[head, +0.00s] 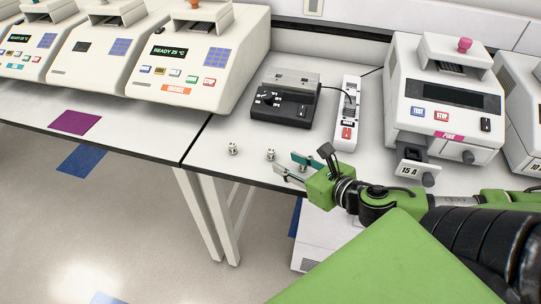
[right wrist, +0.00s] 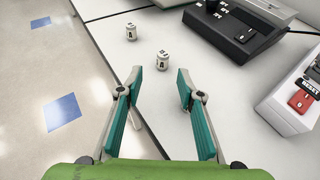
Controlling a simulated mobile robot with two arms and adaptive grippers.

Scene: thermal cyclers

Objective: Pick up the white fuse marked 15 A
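Two small white fuses with metal caps stand upright on the white bench near its front edge. One fuse (head: 233,148) is farther left; the other fuse (head: 270,154) is nearer my right gripper (head: 288,165). In the right wrist view, the nearer fuse (right wrist: 162,60) is just beyond the gap between the fingertips, and the farther fuse (right wrist: 131,33) is up and left. Both show a dark "A", but their numbers are too small to read. My right gripper (right wrist: 160,82) is open and empty, with teal pads. My left gripper is not in view.
A black device (head: 285,103) and a white power strip (head: 347,115) with a red switch (right wrist: 301,99) lie behind. A pink-labelled cycler (head: 440,90) has a "15 A" holder (head: 409,170) in front. More cyclers (head: 200,60) stand left.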

